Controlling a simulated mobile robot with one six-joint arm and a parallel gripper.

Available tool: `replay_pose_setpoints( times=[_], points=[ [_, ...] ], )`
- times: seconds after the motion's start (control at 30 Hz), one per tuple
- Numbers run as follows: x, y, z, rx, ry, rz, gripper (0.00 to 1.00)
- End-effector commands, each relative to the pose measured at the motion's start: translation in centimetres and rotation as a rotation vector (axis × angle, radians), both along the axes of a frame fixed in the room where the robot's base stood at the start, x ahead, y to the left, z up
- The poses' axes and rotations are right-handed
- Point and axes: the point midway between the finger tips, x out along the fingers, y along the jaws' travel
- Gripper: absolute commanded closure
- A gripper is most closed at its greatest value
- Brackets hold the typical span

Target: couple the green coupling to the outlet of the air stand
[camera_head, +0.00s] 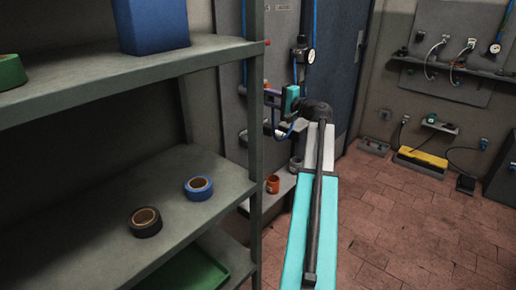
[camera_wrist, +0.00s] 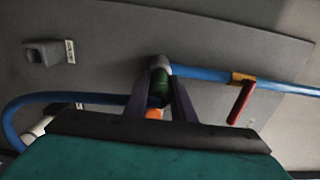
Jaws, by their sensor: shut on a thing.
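In the wrist view, the green coupling (camera_wrist: 159,84) sits between the two dark fingers of my gripper (camera_wrist: 157,90), which is shut on it. A blue part and an orange part (camera_wrist: 154,113) show below the green, nearer my palm. The green end meets or lies just in front of a grey fitting (camera_wrist: 159,63), apparently the outlet, at the end of a blue pipe (camera_wrist: 205,73). I cannot tell whether they are joined. In the head view, my gripper (camera_head: 272,98) is at the air stand (camera_head: 229,75), and the coupling is too small to make out.
A red lever (camera_wrist: 241,101) with a yellow collar hangs on the pipe. A blue hose (camera_wrist: 50,98) loops left below a grey block (camera_wrist: 42,53). In the head view, a gauge (camera_head: 310,56) is behind my arm, and a shelf (camera_head: 190,195) with tape rolls fills the left.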

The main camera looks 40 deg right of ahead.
Motion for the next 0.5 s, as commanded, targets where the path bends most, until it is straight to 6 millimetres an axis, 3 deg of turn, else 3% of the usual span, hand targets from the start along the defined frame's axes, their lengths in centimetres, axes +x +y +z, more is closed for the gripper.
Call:
replay_pose_setpoints(
  times=[0.5],
  points=[
    [0.75, 0.09, 0.04, 0.000, -0.001, 0.000, 1.00]
  ],
)
